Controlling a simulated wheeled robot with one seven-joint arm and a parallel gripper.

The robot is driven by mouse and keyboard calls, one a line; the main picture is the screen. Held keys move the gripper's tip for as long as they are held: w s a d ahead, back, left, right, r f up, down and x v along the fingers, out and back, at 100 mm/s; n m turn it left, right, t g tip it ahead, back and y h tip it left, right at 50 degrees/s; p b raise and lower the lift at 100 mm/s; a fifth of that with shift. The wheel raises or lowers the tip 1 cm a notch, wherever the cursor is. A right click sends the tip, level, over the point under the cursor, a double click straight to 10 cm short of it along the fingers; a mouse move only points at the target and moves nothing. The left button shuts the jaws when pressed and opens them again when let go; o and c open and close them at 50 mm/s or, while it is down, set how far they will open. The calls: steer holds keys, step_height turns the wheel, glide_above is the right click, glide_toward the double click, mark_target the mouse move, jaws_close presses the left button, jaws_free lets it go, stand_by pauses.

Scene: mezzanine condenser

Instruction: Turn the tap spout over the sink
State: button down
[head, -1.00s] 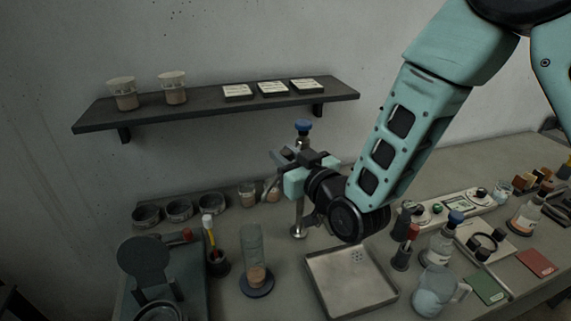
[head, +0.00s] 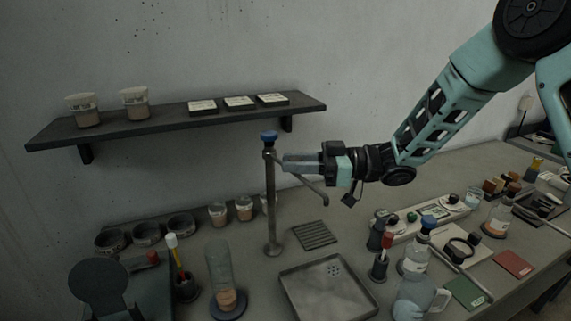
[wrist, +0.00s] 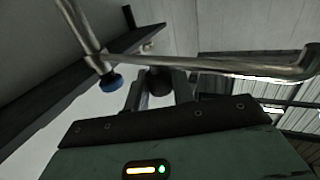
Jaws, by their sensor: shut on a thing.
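The tap is a metal post (head: 271,215) with a blue knob (head: 268,137) on top. Its thin spout (head: 309,187) leaves the post near the top and slopes down to the right, its tip bent down. My gripper (head: 287,163) is at the spout's upper part, just right of the post, with its jaws shut on the spout. In the wrist view the spout (wrist: 235,66) crosses above the fingers, and the blue knob (wrist: 111,83) is at left. The shallow square sink (head: 288,287) lies in front and right of the post. I cannot tell if the spout tip is above it.
A slatted grey mat (head: 315,235) lies behind the sink. A wall shelf (head: 170,123) is at upper left. A bottle with an orange base (head: 221,278) stands left of the sink. A jug (head: 416,297), a blue-capped bottle (head: 415,259) and a red-topped holder (head: 380,257) stand right.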

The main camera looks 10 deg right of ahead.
steer(key=shift+w+d+r+n+g, duration=0.1)
steer(key=shift+w+d+n+g, duration=0.25)
steer(key=shift+g, duration=0.35)
steer(key=shift+w+d+n+g, duration=0.15)
steer(key=shift+d+n+g, duration=0.2)
steer(key=shift+n+g, duration=0.3)
steer(key=c, duration=1.2)
jaws_free()
steer(key=shift+d, duration=0.1)
steer(key=d+b, duration=0.5)
steer(key=d, duration=1.2)
steer(key=shift+w+d, duration=0.15)
steer(key=shift+w, duration=0.25)
